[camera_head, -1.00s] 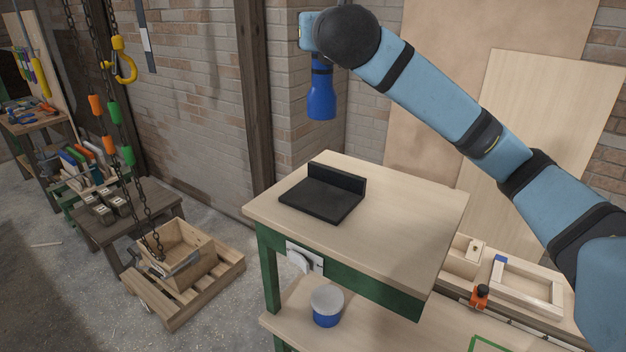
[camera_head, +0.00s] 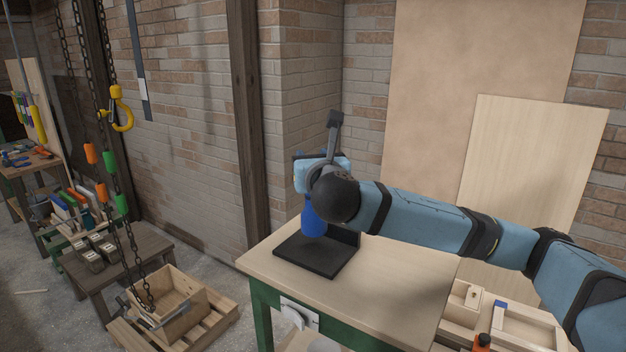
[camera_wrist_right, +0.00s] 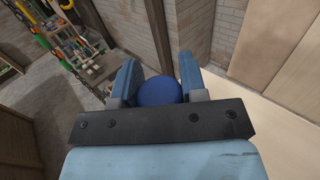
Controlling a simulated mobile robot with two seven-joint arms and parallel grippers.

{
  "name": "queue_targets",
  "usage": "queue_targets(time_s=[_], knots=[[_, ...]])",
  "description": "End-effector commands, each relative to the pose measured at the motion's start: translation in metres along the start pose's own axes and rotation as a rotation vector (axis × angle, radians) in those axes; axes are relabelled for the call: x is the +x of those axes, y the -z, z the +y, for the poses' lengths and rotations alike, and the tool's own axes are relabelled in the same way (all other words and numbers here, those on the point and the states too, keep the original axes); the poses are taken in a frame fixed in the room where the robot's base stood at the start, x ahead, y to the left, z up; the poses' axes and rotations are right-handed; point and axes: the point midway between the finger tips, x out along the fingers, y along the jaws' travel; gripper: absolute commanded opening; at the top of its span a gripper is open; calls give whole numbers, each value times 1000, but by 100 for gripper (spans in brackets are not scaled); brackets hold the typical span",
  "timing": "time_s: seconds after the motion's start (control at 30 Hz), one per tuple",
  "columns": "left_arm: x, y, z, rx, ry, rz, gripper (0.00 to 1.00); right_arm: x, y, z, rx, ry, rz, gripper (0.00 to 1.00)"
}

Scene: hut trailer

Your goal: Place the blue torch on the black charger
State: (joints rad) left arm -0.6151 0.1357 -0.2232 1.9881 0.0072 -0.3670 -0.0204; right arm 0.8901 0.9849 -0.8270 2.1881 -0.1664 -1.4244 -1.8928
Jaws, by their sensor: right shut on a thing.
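The black charger (camera_head: 308,257) lies on the wooden top of the green-framed bench, with a low upright wall along its back side. The blue torch (camera_head: 313,224) hangs upright below my right gripper, over the charger. Whether its lower end touches the charger I cannot tell. My right gripper (camera_wrist_right: 157,88) is shut on the torch, and the torch's round blue top (camera_wrist_right: 160,91) shows between the two fingers in the right wrist view. In the head view my wrist hides the fingers and the torch's upper part. My left gripper is not in view.
The bench top (camera_head: 385,295) is clear to the right of the charger. A brick wall and leaning boards (camera_head: 535,165) stand behind.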

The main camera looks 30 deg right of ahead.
Motion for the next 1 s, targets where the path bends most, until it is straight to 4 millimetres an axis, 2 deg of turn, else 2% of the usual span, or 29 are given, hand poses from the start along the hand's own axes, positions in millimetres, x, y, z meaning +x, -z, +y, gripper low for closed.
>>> queue_targets(time_s=[0.33,0.7,0.73,0.8,0.83,1.0], knots=[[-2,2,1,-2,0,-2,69,0,41,0,-2,1,1,5],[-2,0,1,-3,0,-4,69,0,46,0,0,0,0,5],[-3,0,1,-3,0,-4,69,0,47,0,0,0,1,44],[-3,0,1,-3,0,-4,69,0,46,0,0,0,0,60],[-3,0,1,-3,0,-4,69,0,46,0,0,0,0,64],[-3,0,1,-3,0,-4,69,0,46,0,0,0,0,64]])
